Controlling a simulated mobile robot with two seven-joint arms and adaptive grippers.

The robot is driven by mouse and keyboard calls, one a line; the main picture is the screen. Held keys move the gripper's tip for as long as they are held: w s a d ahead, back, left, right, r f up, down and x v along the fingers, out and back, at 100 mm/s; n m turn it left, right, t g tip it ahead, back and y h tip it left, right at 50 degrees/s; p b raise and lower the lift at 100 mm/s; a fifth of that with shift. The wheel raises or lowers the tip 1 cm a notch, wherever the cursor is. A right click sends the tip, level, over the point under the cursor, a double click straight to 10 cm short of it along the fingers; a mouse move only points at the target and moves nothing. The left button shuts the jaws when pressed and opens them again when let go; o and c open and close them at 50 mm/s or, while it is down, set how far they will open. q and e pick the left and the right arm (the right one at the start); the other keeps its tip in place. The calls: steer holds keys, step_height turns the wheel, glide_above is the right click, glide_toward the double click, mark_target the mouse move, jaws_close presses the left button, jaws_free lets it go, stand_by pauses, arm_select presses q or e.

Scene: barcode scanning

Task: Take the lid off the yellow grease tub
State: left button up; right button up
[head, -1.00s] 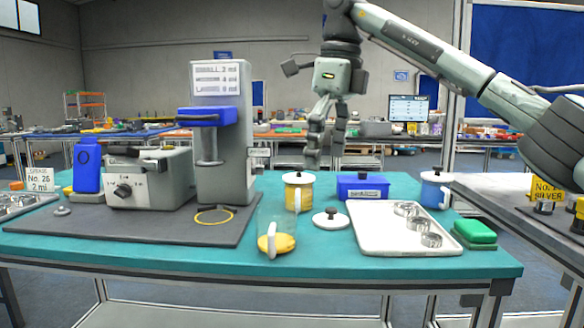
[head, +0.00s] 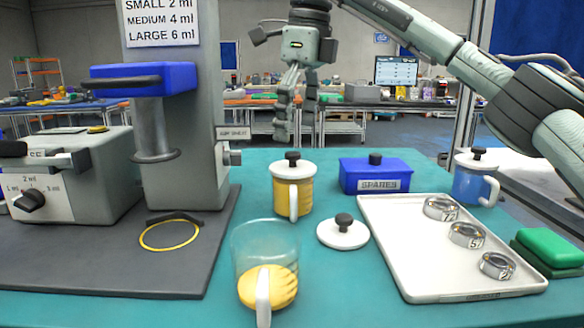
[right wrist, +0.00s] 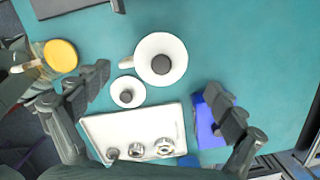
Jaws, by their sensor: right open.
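The yellow grease tub (head: 285,199) stands upright on the teal table, its pale handle toward me. Its white lid (head: 305,170) with a black knob sits on top; in the right wrist view the lid (right wrist: 148,68) shows from above. My right gripper (head: 297,125) is open and empty, in the air above the tub in the head view, apart from it. In the right wrist view its fingers (right wrist: 147,95) are spread wide, with the lid beyond the gap between them. My left gripper is not in view.
A loose white lid (head: 343,238) and a clear cup (head: 262,240) with yellow contents are near the tub. A blue SPARES box (head: 375,178), a blue lidded mug (head: 470,187) and a white tray (head: 410,268) with metal rings lie right. A grey dispenser (head: 182,110) stands left.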

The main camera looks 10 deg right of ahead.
mark_target(293, 153)
steer(key=shift+w+a+f, duration=0.15)
steer(key=shift+f, duration=1.15)
steer(key=shift+w+a+f, duration=0.1)
steer(key=shift+f, duration=1.15)
steer(key=shift+c, duration=0.6)
